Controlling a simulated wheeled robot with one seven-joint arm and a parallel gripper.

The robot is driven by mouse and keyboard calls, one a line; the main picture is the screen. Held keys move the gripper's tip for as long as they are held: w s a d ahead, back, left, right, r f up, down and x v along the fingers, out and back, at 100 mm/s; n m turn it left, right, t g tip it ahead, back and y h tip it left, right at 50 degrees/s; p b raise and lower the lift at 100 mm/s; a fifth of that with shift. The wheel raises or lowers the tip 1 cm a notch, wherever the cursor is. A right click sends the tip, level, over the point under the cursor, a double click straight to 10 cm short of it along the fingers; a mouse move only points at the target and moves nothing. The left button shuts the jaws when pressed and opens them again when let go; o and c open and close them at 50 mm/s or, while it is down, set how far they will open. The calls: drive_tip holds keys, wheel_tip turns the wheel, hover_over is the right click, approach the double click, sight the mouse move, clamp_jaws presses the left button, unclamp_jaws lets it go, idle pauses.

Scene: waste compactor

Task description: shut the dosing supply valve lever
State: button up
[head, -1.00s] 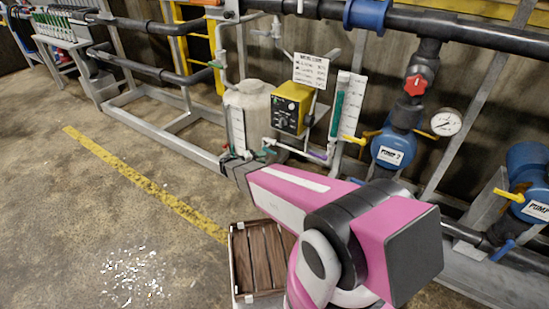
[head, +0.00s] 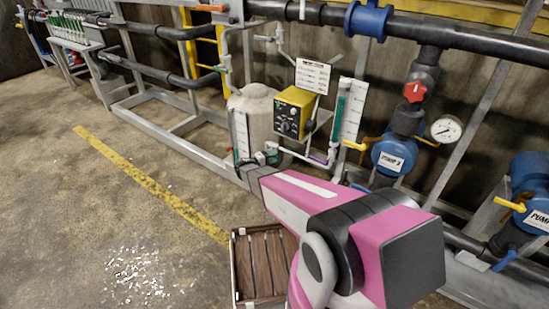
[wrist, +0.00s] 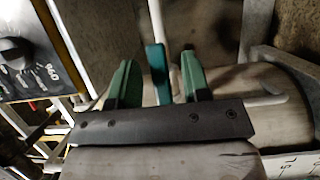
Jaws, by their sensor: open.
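A teal lever (wrist: 158,82) stands between the two green fingers of my gripper (wrist: 159,60) in the wrist view. A gap shows on each side of it, so the fingers are open around it and do not appear to touch it. I take this to be the dosing supply valve lever; its valve body is hidden behind the gripper's dark bar. In the head view my gripper is low beside the pale dosing tank (head: 262,112), at the end of my pink arm, and the lever is too small to make out there.
A yellow dosing pump (head: 293,112) with a black knob sits beside the tank; it also shows in the wrist view (wrist: 28,50). Thin white piping (head: 300,154) runs close to the gripper. A brown slatted crate (head: 262,262) is on the floor. Open floor lies to the left.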

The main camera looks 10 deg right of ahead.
drive_tip(key=shift+w+d, duration=0.2)
drive_tip(key=shift+d, duration=0.3)
clamp_jaws()
